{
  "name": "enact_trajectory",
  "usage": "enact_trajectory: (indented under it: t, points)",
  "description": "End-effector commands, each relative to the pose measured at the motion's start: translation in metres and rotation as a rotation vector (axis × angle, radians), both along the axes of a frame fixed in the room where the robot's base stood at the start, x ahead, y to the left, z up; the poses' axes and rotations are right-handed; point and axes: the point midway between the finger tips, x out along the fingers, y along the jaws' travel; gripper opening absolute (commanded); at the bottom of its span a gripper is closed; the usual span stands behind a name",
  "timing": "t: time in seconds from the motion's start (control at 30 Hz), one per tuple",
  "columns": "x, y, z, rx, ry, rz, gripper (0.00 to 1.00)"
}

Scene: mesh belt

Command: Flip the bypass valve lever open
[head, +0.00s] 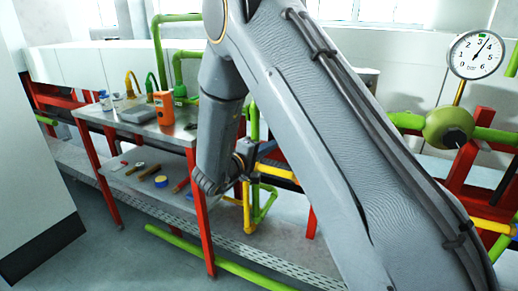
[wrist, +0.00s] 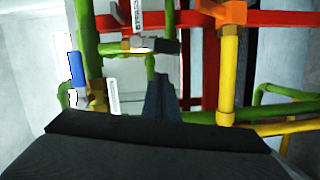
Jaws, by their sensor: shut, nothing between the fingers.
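In the wrist view, a blue lever (wrist: 77,68) stands upright at the left, beside a brass valve body (wrist: 97,93) on a green pipe. A second brass valve body (wrist: 138,44) with a dark grey handle sits on a green cross pipe above the middle. My gripper (wrist: 158,82) is shut and empty, pointing between the blue lever and the yellow pipe, with no clear contact.
A yellow pipe (wrist: 228,75) with an orange fitting (wrist: 228,13) stands at the right, and red rails cross behind. In the head view, a workbench (head: 118,117) with tools is at the left, and a pressure gauge (head: 476,54) with a green bulb at the right.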

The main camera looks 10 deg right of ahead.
Motion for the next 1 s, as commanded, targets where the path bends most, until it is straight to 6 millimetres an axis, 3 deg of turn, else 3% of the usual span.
enact_trajectory:
  t: [0.2, 0.67, 1.0]
  points:
    - [-0.013, -0.017, -0.003, -0.001, -0.001, 0.0, 0.0]
    - [-0.016, -0.02, -0.004, -0.002, 0.001, 0.001, 0.0]
    - [-0.025, -0.033, -0.009, -0.133, 0.097, -0.002, 0.0]
